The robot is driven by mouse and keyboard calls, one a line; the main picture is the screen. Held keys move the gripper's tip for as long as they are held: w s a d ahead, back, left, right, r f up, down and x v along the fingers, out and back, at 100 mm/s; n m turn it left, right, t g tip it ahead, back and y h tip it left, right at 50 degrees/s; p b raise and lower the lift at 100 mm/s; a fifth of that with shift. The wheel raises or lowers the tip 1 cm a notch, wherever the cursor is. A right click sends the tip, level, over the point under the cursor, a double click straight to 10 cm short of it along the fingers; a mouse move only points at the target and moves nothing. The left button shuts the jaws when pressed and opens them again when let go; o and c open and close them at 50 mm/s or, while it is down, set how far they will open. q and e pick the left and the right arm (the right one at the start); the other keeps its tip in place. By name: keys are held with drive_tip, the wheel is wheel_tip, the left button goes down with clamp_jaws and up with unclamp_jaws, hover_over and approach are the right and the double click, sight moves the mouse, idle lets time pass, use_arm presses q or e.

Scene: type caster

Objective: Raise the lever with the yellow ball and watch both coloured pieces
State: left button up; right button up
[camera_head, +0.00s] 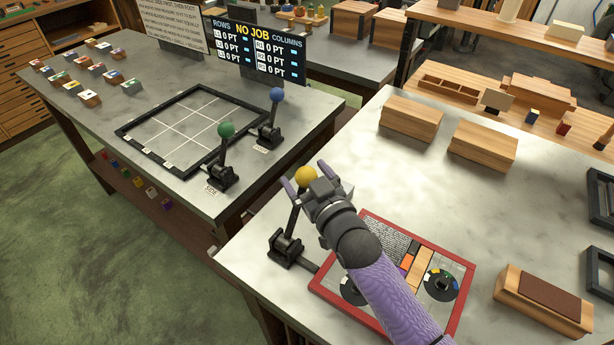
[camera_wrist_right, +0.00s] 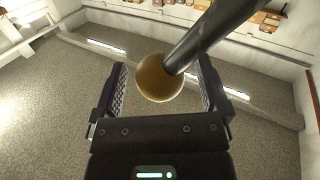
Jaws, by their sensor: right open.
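The lever with the yellow ball (camera_head: 306,175) stands at the near left corner of the right-hand table, its black base (camera_head: 286,248) beside the red-framed board. My right gripper (camera_head: 302,184) is at the ball with its jaws open. In the right wrist view the ball (camera_wrist_right: 160,78) sits between the two spread fingers (camera_wrist_right: 162,92), and the rod runs up to the right; whether a finger touches it I cannot tell. My arm hides part of the board. My left gripper is not in view.
The red-framed board (camera_head: 464,304) lies under my right forearm. Levers with a green ball (camera_head: 226,130) and a blue ball (camera_head: 277,94) stand on the left table by a black grid frame (camera_head: 120,133).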

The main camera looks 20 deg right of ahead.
drive_tip(key=c, duration=1.2)
clamp_jaws()
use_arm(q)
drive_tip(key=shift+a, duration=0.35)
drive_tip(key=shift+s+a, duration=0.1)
